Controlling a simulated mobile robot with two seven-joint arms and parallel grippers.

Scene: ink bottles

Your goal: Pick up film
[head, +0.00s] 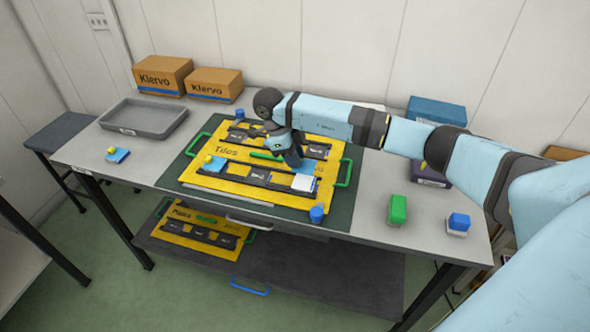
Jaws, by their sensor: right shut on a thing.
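My right gripper (295,160) reaches down over the yellow tile board (236,180) from the right, its jaws shut. A blue sheet, which looks like the film (312,169), shows right at its fingertips; the arm hides part of the contact. A white block (303,183) sits just in front of it on the board's right side. Another blue sheet (119,156) with a small yellow knob lies on the left of the table. My left gripper is not in view.
The board has green handles (344,172) and lies on a dark mat (340,209). Blue bottles (317,212), a green block (397,209) and a blue-topped block (458,223) stand nearby. A grey tray (144,118) and boxes (163,76) are at the back left.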

